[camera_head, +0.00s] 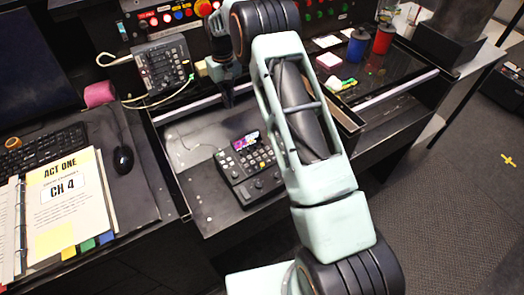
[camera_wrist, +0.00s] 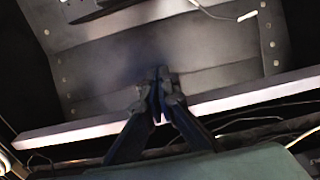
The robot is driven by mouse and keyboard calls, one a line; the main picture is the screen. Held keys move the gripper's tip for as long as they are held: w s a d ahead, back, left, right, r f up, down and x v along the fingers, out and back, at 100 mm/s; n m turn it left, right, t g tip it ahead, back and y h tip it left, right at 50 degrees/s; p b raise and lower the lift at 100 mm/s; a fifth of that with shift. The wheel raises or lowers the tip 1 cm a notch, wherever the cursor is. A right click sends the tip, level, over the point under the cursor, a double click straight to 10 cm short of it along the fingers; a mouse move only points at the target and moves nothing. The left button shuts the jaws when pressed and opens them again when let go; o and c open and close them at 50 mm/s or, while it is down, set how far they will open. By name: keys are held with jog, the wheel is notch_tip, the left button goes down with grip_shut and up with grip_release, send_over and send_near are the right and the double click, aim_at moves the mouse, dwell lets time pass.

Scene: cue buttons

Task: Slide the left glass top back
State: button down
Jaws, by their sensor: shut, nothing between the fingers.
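The left glass top shows mainly by its pale metal front bar (camera_head: 183,110), which crosses the left bay behind the keypad console. The same bar (camera_wrist: 245,98) runs slantwise across the wrist view. My gripper (camera_head: 228,101) points down at the bar, right of its middle. In the wrist view my gripper (camera_wrist: 160,72) is shut and empty, its tips reaching past the bar over the grey bay floor. I cannot tell whether the fingers touch the bar. The glass itself is hard to make out, and my arm hides the bar's right part.
The keypad console (camera_head: 248,165) stands in the open front of the bay. A button box (camera_head: 163,68) with pale cables is behind the bar. The right glass top's bar (camera_head: 398,89), blue cup (camera_head: 357,44) and red cup (camera_head: 383,39) are to the right. A binder (camera_head: 65,210) lies left.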

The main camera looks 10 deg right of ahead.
notch_tip(320, 180, up, 9)
jog(key=p, duration=0.5)
jog(key=shift+s, duration=0.3)
jog(key=shift+d, duration=0.1)
dwell(0.4)
